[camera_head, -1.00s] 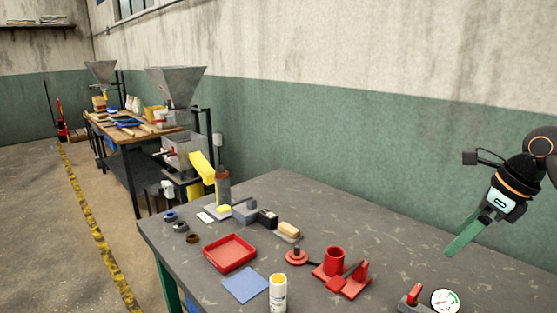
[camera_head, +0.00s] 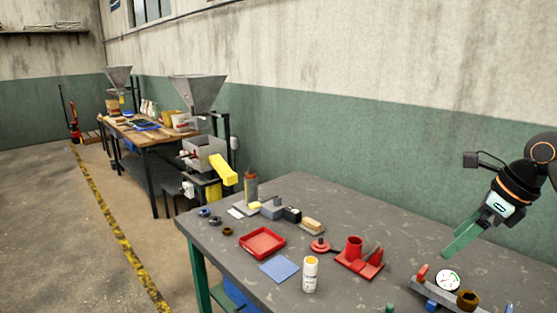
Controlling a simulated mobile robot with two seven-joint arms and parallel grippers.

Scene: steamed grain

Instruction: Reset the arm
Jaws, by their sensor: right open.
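My right gripper (camera_head: 462,242) is at the right of the head view, on the arm that comes in from the right edge. It has green fingers pointing down and to the left. It is open, with nothing seen between the fingers. It appears above the right part of the grey worktable (camera_head: 330,200), over a round white gauge (camera_head: 447,280) in the picture. My left gripper is not in view.
The worktable holds a red tray (camera_head: 262,243), a blue cloth (camera_head: 281,270), a white bottle (camera_head: 310,274), a red fixture (camera_head: 358,258) and a brush (camera_head: 312,225). A machine with a hopper (camera_head: 199,94) stands behind. Open floor (camera_head: 60,230) lies left.

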